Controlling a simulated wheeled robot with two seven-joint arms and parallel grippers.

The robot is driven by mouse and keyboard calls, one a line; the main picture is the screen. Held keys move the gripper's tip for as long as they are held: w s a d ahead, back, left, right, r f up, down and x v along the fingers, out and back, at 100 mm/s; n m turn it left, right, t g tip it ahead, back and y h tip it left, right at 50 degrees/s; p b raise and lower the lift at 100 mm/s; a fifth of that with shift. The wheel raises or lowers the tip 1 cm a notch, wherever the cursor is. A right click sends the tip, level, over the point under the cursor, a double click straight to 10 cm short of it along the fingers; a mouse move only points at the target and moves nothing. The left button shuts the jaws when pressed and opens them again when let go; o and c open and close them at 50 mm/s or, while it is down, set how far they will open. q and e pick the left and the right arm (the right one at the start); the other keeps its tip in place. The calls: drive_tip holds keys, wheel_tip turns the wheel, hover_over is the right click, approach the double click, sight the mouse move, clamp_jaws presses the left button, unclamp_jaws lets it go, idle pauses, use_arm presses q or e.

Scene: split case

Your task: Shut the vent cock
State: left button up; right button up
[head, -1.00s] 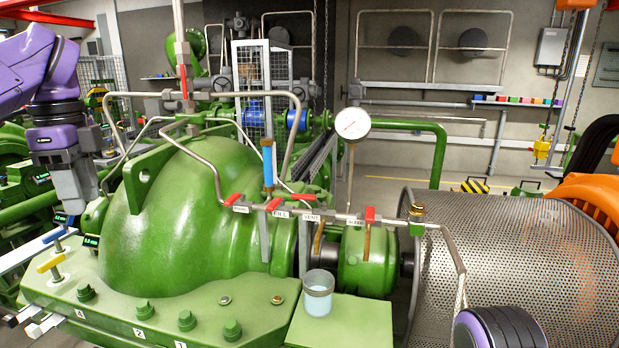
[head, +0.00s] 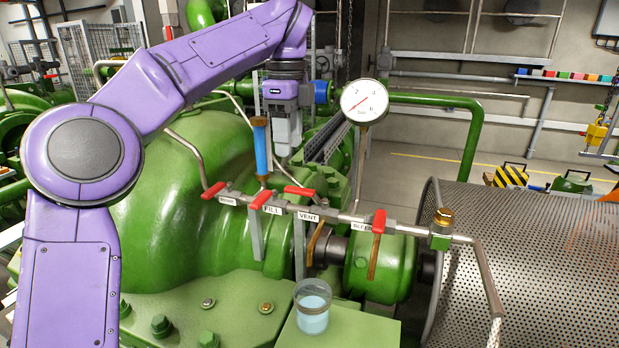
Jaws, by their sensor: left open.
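The vent cock's red lever (head: 300,191) is on a thin pipe manifold in the head view, above the white VENT label (head: 307,217). The lever slopes slightly, roughly along the pipe. My left gripper (head: 288,151) points down, above and behind this lever and apart from it. It is open with nothing seen in it, though its fingers are small and partly unclear. My right gripper is out of view.
Nearby are the FILL lever (head: 261,199), the BLEED lever (head: 379,221) and another red lever (head: 213,190). A blue-sleeved upright tube (head: 261,148) and a dial gauge (head: 364,101) flank my gripper. A glass of liquid (head: 312,308) stands below on a green ledge.

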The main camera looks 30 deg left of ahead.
use_arm(q)
hover_over(290, 187)
drive_tip(key=f, duration=0.2)
drive_tip(key=s+f, duration=0.1)
drive_tip(key=f, duration=0.1)
drive_tip(key=shift+a+f+b, duration=0.15)
drive_tip(key=shift+f+b, duration=0.05)
drive_tip(key=shift+b, duration=0.2)
drive_tip(key=f, duration=0.2)
drive_tip(key=w+f, duration=0.1)
drive_tip(key=f, duration=0.1)
drive_tip(key=shift+w+d+f, duration=0.1)
drive_tip(key=shift+d, duration=0.15)
drive_tip(key=shift+s+a, duration=0.1)
drive_tip(key=shift+s, duration=0.15)
clamp_jaws()
